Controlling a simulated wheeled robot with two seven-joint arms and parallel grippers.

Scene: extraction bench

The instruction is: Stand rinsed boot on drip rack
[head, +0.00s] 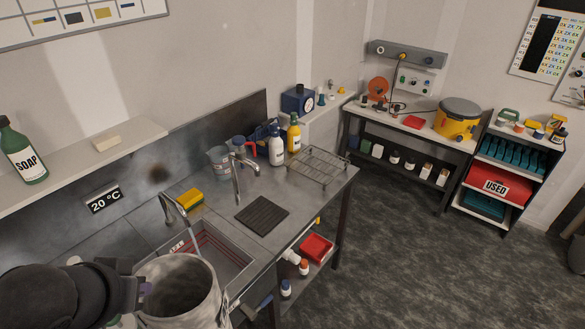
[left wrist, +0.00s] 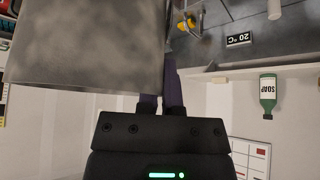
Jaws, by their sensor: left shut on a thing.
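The boot (head: 180,290) is a mottled grey, open-topped cylinder at the bottom left of the head view, in front of the sink. It also fills the upper left of the left wrist view (left wrist: 90,45). My left gripper (head: 146,287) is shut on its wall at the left side; its purplish fingers also show in the left wrist view (left wrist: 166,88). The boot's lower end is out of frame. The drip rack (head: 318,168) is a wire rack on the bench's far right end, well apart from the boot, and looks empty. My right gripper is not in view.
Between boot and rack are the sink (head: 240,262), two taps, a dark ribbed mat (head: 262,216) and a yellow sponge (head: 191,199). A grey jug (head: 219,161), a white bottle (head: 276,147) and a yellow bottle (head: 294,134) stand behind, left of the rack.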

